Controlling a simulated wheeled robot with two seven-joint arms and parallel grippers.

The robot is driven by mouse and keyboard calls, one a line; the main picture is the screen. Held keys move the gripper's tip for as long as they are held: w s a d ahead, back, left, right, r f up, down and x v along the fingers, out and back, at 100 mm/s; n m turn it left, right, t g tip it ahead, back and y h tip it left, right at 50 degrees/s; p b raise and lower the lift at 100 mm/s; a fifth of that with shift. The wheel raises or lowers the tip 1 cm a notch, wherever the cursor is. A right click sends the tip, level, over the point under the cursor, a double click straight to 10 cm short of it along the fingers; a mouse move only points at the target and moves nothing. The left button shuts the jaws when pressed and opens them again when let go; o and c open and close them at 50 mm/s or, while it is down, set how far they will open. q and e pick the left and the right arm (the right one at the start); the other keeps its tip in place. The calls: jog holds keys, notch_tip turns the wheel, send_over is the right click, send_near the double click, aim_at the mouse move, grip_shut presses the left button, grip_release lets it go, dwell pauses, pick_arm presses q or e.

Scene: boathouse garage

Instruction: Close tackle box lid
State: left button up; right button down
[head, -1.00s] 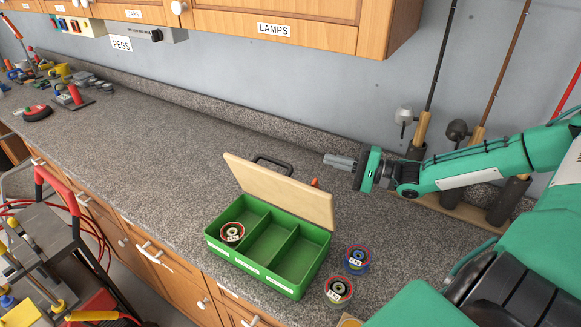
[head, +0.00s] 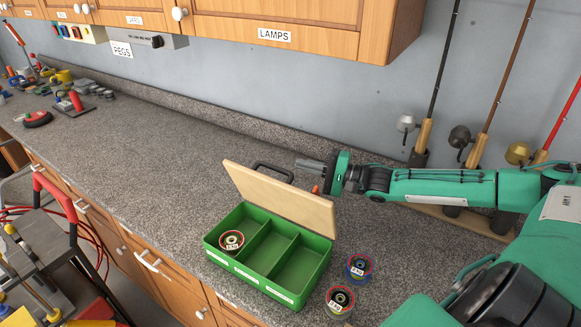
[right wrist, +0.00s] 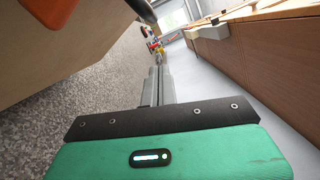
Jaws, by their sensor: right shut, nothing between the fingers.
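The green tackle box (head: 212,252) sits on the counter with its wooden lid (head: 280,199) standing open, leaning up and back from the rear edge. A black handle (head: 272,168) shows behind the lid's upper edge. One reel (head: 231,241) lies in the left compartment; the other compartments are empty. My right gripper (head: 303,163) is shut and empty, behind the lid near its upper edge, pointing left. In the right wrist view the shut fingers (right wrist: 157,80) have the lid (right wrist: 80,40) beside them at left. Whether they touch is not clear. My left gripper is out of view.
Two reels, one blue (head: 359,268) and one pale (head: 340,300), stand on the counter right of the box. Rods in a rack (head: 417,155) stand against the wall. Cabinets (head: 270,30) hang above.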

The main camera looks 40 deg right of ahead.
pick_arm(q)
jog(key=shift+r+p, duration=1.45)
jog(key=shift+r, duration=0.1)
pick_arm(e)
jog(key=shift+w+a+r, duration=0.1)
jog(key=shift+a+r, duration=0.1)
jog(key=shift+a, duration=0.6)
jog(key=shift+w+a+r, duration=0.1)
jog(key=shift+a+r, duration=0.05)
jog(key=shift+a, duration=0.7)
jog(key=shift+a+r, duration=0.2)
jog(key=shift+a, duration=0.6)
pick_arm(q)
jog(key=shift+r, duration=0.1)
